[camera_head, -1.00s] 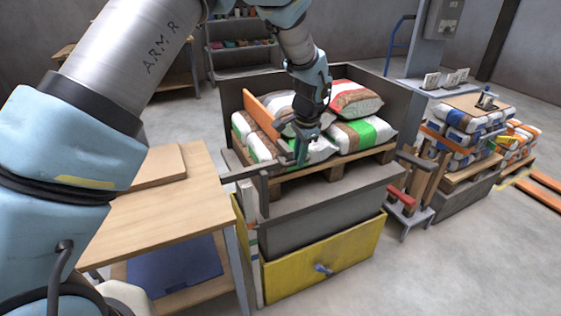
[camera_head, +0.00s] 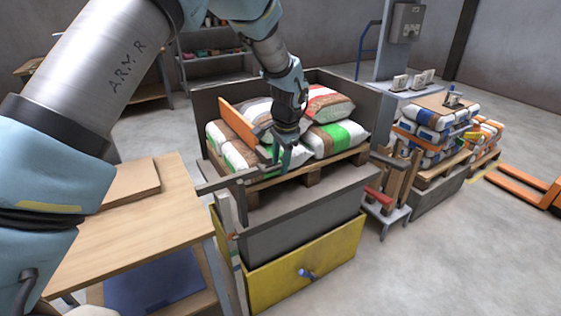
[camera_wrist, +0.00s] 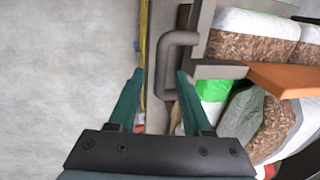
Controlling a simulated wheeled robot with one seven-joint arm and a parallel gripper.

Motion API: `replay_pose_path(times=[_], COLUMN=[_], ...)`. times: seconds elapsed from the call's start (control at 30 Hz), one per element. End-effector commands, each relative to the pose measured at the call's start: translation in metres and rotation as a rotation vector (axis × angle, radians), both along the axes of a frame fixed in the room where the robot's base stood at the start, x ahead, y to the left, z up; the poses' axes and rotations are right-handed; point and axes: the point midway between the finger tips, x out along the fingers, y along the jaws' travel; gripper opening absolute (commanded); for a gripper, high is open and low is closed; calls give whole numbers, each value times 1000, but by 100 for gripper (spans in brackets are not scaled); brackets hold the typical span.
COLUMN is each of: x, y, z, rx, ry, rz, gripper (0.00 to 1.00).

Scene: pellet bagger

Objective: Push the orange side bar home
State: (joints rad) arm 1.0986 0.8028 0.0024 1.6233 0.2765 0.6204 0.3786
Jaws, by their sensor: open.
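The orange side bar (camera_head: 240,124) is a flat board slanting along the left side of the stacked bags in the head view. In the wrist view its end (camera_wrist: 285,78) lies at the right, close to a grey bar. My gripper (camera_head: 281,158) is above the pallet's front edge, in front of the bags. In the wrist view my gripper (camera_wrist: 160,82) is open, its green fingers spread. A grey bent handle (camera_wrist: 176,42) shows just beyond them, close to the right finger. I cannot tell whether they touch. The bar is apart from the fingers.
White, brown and green bags (camera_head: 335,136) lie on a wooden pallet (camera_head: 312,172) inside a grey frame. A yellow drawer front (camera_head: 275,277) is below. A wooden table (camera_head: 135,228) stands at left, another bag stack (camera_head: 432,122) at right. Floor at the lower right is clear.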

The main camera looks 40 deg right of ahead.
Motion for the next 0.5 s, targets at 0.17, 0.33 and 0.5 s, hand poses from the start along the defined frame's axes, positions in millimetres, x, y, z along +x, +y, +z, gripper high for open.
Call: replay_pose_path(times=[0.17,0.33,0.5], x=[-1,-6,-13], y=[0,0,1], z=[7,34,67], rx=[0,-4,-3], ry=[-1,-2,-2], rz=[1,0,0], gripper=[50,50,50])
